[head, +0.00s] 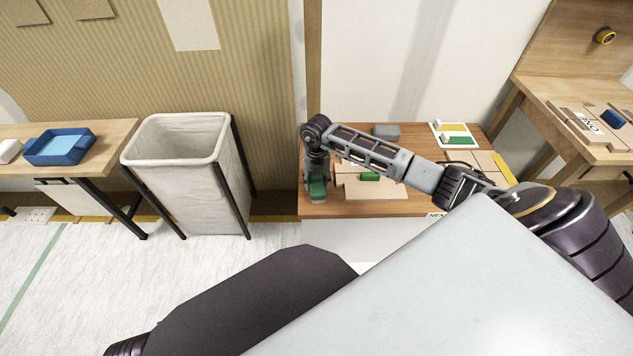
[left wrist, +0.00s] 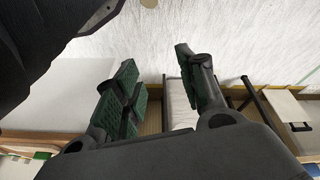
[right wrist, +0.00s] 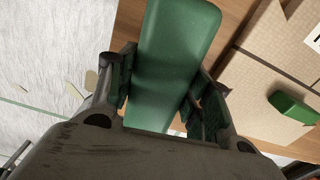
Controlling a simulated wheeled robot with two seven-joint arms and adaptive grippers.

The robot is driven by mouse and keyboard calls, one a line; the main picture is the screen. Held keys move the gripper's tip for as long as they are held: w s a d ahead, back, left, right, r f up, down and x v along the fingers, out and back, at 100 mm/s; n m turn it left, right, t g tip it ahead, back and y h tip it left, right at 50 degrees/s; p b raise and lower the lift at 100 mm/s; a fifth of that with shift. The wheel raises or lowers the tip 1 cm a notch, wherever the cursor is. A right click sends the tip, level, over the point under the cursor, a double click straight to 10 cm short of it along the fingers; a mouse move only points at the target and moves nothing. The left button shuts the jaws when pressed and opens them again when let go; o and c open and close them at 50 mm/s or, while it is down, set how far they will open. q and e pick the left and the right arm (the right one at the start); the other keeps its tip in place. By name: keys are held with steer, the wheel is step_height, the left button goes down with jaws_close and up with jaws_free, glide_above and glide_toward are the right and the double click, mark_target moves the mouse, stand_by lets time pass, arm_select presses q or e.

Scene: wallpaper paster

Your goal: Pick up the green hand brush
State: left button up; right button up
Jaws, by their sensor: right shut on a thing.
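The green hand brush (right wrist: 170,55) is a long, smooth green piece between the fingers of my right gripper (right wrist: 163,98). The right gripper is shut on it. In the head view the right gripper (head: 317,185) points down at the left end of the low wooden table, with a bit of green brush (head: 318,193) showing below it. I cannot tell whether the brush touches the tabletop. My left gripper (left wrist: 165,85) is open and empty, well apart from the brush; its fingers do not show in the head view.
The low wooden table (head: 330,208) also bears cardboard pieces, a small green block (head: 370,176), a grey block (head: 386,131) and a white tray (head: 461,134). A fabric bin (head: 190,180) stands to its left. A side table with a blue tray (head: 60,147) is farther left.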

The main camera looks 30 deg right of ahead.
mark_target(317, 178)
steer(key=shift+r, duration=0.45)
step_height(317, 178, up, 8)
steer(key=shift+r+p, duration=0.2)
steer(key=shift+p, duration=1.05)
steer(key=shift+r, duration=0.35)
arm_select(q)
steer(key=f, duration=0.4)
steer(key=shift+s+a+g, duration=0.1)
steer(key=shift+a+g, duration=0.25)
steer(key=shift+g, duration=0.05)
